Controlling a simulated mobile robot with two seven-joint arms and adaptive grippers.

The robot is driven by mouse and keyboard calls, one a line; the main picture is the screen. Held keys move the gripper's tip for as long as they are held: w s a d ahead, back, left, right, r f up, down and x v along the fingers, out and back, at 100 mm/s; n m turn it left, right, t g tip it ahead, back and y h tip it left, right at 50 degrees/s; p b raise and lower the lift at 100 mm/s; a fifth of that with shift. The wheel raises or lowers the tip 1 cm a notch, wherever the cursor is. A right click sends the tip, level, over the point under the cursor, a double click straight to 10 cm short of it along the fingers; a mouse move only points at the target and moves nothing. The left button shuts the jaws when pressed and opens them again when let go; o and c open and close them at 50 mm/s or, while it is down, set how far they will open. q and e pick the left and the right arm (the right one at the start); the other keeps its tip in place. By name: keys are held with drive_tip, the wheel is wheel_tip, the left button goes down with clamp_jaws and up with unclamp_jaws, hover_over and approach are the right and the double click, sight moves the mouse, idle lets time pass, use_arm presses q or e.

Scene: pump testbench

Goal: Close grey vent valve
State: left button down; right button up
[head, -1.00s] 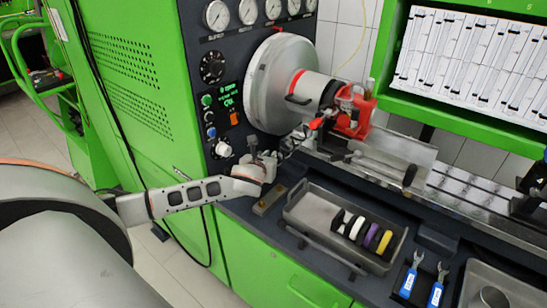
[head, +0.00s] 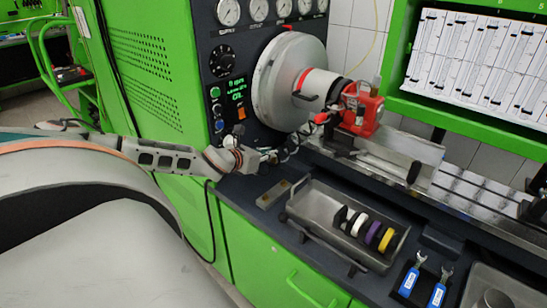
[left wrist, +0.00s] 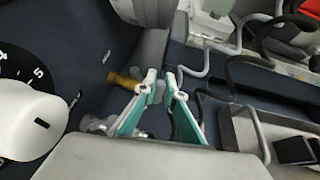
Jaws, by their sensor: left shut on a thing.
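My left gripper (head: 268,156) is at the lower right of the dark control panel, just above the bench edge. In the left wrist view its teal and white fingers (left wrist: 164,86) converge on a small grey piece (left wrist: 157,94), apparently the handle of the grey vent valve. A brass fitting (left wrist: 124,80) lies just left of the fingertips. The fingers hide most of the grip, and the valve's angle cannot be told. My right gripper is not in view.
A white knob (left wrist: 32,117) with a dial is close on the left. A grey drum (head: 290,80) and red pump (head: 362,108) stand above the bench. A metal tray (head: 311,201) with several coloured rings and two blue-handled wrenches (head: 425,284) lie to the right.

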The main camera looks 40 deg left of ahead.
use_arm(q)
drive_tip(key=shift+a+r+m+h, duration=0.1)
drive_tip(key=shift+m+h, duration=0.2)
drive_tip(key=c, duration=2.1)
unclamp_jaws()
drive_tip(key=shift+s, duration=0.1)
drive_tip(key=shift+v, duration=6)
